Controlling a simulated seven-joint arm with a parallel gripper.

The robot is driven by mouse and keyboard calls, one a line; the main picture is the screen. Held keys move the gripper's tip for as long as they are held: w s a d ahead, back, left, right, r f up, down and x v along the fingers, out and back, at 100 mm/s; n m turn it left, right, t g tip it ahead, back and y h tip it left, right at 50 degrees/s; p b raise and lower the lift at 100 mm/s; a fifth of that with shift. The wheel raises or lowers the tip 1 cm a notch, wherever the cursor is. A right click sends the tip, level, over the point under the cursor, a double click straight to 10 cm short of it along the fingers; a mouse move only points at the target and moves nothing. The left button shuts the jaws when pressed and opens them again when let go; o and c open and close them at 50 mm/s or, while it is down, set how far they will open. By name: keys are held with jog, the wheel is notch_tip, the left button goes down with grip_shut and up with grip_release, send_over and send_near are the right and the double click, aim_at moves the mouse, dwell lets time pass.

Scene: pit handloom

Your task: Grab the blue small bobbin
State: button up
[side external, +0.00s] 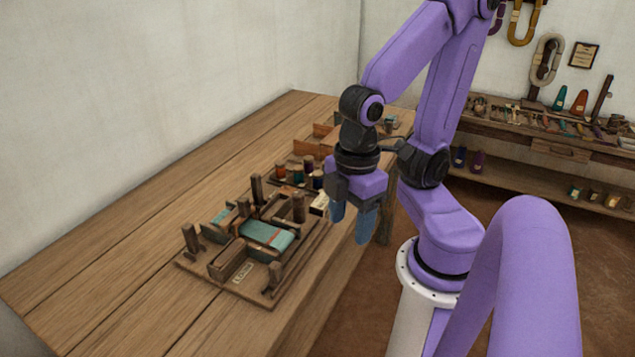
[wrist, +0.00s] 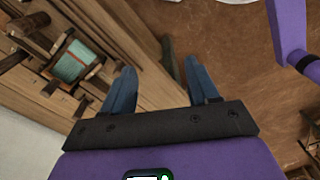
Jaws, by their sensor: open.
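A small dark bobbin (side external: 318,180) that looks navy blue stands at the right end of a group of bobbins on the table, in the side view. It is partly hidden by my gripper and too small to be sure of its colour. My gripper (side external: 351,220) hangs to the right of the bobbin, near the table's right edge, with its blue fingers pointing down. In the wrist view the fingers (wrist: 160,68) are apart with nothing between them. No bobbin can be made out in the wrist view.
A small wooden loom (side external: 222,268) with teal cloth stands on the table, left of my gripper; upright pegs rise from it. Other bobbins (side external: 281,173) stand behind it. Wooden trays (side external: 312,146) lie farther back. The table's left side is clear.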

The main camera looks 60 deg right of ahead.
jog(key=shift+o, duration=0.6)
